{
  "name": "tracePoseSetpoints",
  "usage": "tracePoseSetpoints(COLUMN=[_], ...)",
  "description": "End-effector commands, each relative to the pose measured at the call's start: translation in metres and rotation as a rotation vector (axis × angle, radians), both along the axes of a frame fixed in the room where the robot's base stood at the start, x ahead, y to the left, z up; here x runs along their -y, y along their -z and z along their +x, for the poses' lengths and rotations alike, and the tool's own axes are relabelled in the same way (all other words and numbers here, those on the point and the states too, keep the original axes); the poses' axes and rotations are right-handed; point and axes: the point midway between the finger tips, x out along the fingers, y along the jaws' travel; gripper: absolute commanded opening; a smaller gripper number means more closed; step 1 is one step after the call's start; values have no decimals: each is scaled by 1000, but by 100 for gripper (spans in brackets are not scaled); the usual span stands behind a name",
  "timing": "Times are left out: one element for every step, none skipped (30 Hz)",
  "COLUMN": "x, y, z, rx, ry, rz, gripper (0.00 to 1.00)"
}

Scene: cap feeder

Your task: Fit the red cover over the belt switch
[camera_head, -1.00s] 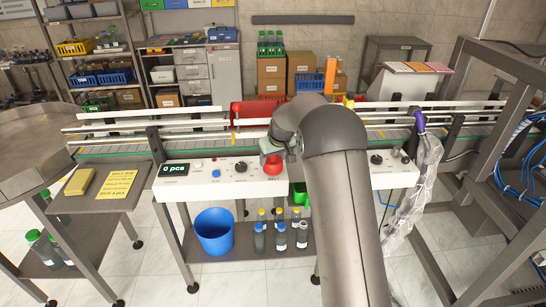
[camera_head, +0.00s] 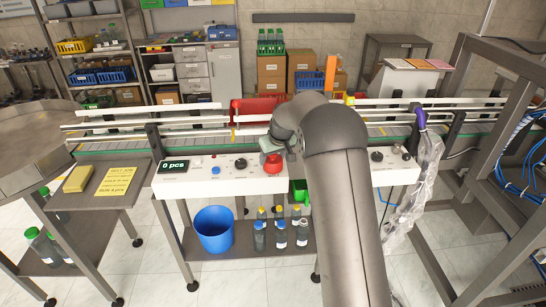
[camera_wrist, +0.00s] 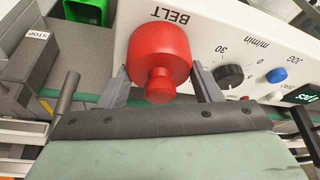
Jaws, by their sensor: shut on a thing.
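The red cover (camera_head: 272,163) is at the front of the white control panel (camera_head: 228,186), at the BELT label, which shows in the wrist view. It has a wide round body and a narrower knob, seen in the wrist view (camera_wrist: 160,58). My gripper (camera_wrist: 163,84) is shut on the red cover, one finger on each side of it. In the head view my gripper (camera_head: 272,149) is at the top of the cover. The belt switch is not visible; the cover hides that spot. I cannot tell whether the cover rests flat on the panel.
On the panel are a black speed dial (camera_wrist: 231,76), a blue JOG button (camera_wrist: 277,75) and a counter display (camera_head: 173,167). The conveyor (camera_head: 110,147) with its rails runs behind. A block marked STOP (camera_wrist: 38,50) shows in the wrist view. A blue bucket (camera_head: 214,232) stands below.

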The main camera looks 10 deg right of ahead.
Motion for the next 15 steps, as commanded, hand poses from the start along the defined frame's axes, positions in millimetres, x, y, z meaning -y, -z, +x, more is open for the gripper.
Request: tracePoseSetpoints(x=[0, 0, 0, 0, 0, 0, 0, 0, 0, 0, 0, 0, 0, 0, 0], y=[0, 0, 0, 0, 0, 0, 0, 0, 0, 0, 0, 0, 0, 0, 0], z=[0, 0, 0, 0, 0, 0, 0, 0, 0, 0, 0, 0, 0, 0, 0], rx=[1, 1, 1, 1, 1, 1, 1, 1, 0, 1, 1, 0, 0, 0, 0], ry=[0, 0, 0, 0, 0, 0, 0, 0, 0, 0, 0, 0, 0, 0, 0], rz=[0, 0, 0, 0, 0, 0, 0, 0, 0, 0, 0, 0, 0, 0, 0], gripper=[36, 36, 36, 36, 36, 36, 61, 69, 80, 84, 84, 84, 84, 84, 84])
